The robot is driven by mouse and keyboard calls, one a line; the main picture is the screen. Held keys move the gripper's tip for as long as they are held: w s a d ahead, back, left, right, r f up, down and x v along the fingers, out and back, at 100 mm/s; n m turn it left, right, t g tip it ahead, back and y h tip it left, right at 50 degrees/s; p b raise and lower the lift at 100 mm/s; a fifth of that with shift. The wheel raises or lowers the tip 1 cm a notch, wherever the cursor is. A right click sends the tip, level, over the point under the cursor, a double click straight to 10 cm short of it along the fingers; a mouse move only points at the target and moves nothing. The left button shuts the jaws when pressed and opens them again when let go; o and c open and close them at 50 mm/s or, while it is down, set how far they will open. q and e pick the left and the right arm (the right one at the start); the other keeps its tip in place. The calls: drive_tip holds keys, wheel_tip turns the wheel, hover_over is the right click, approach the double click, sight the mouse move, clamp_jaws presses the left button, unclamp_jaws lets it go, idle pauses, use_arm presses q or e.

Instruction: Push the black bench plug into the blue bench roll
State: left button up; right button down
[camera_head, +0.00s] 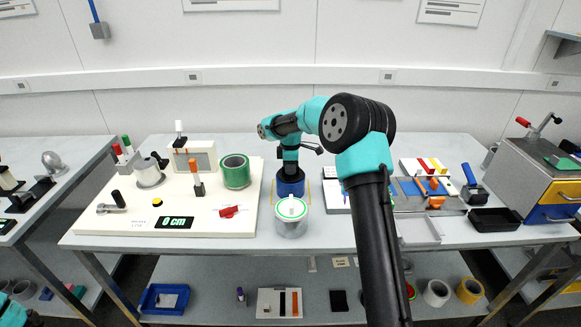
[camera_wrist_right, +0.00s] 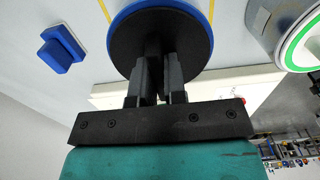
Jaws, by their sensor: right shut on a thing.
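The blue bench roll (camera_head: 290,189) stands on the table between yellow marking lines, just behind a grey-and-white can with a green ring. My right gripper (camera_head: 290,166) points down over it. In the right wrist view the gripper (camera_wrist_right: 158,92) is shut on the stem of the black bench plug (camera_wrist_right: 125,50). The plug's wide black disc covers the middle of the blue roll, whose blue rim (camera_wrist_right: 207,18) shows past the disc's edge. How deep the plug sits in the roll is hidden. A corner of my left arm shows at the lower left; its gripper is out of view.
The can (camera_head: 291,226) with the green ring stands close in front of the roll. A white board (camera_head: 90,222) with a green roll (camera_head: 236,171) and tools lies left. A tool tray and black bin (camera_head: 495,219) are right. A small blue block (camera_wrist_right: 60,50) lies nearby.

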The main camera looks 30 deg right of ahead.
drive_tip(key=shift+f, duration=0.15)
drive_tip(key=c, duration=1.1)
unclamp_jaws()
wheel_tip(320, 180, up, 18)
drive_tip(key=shift+f, duration=0.25)
drive_tip(key=shift+a+f, duration=0.1)
idle(0.5)
